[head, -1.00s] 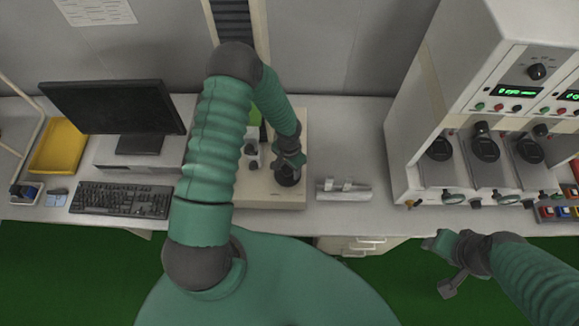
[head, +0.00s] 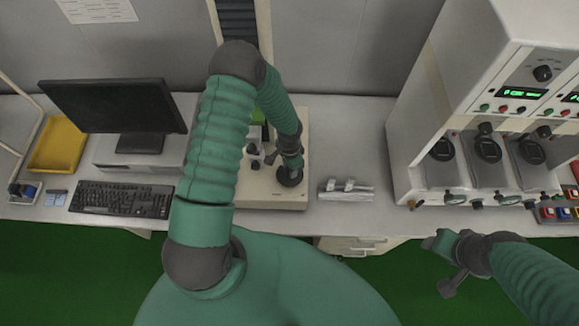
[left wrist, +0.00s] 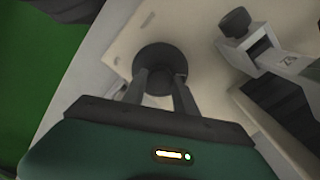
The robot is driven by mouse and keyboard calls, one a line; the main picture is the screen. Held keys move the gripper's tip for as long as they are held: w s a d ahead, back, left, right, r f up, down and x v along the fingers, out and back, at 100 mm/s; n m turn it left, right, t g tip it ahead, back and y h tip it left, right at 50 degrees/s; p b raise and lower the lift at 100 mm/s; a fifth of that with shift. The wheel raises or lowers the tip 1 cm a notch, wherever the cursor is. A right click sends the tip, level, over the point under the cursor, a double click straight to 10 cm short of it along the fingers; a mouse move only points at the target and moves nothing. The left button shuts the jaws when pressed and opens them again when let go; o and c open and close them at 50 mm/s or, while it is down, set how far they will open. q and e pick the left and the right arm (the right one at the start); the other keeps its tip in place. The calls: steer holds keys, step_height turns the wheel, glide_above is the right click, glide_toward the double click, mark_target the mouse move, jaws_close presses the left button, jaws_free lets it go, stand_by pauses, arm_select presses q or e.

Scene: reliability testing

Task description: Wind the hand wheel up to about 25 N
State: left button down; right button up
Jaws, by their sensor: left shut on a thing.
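The hand wheel (head: 289,180) is a dark round knob on the front right of the beige base of a test stand (head: 262,201). It also shows in the left wrist view (left wrist: 158,54). My left gripper (head: 291,169) reaches down onto it from above. In the left wrist view its two dark fingers (left wrist: 160,88) lie on either side of the wheel's hub and are shut on it. No legible force reading shows. My right gripper (head: 437,241) hangs in front of the bench at the lower right, and its fingers cannot be made out.
A monitor (head: 115,107), a keyboard (head: 122,199) and a yellow tray (head: 59,145) are at the left. Small metal parts (head: 346,190) lie right of the stand. A white instrument cabinet (head: 411,150) with dials and green displays stands at the right. Clear bench lies behind the metal parts.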

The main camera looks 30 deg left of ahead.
arm_select(q)
steer(key=shift+w+r, duration=0.1)
steer(key=shift+w, duration=0.1)
steer(key=c, duration=1.3)
jaws_free()
steer(key=o, duration=0.3)
steer(key=shift+s+a, duration=0.1)
steer(key=shift+o, duration=0.2)
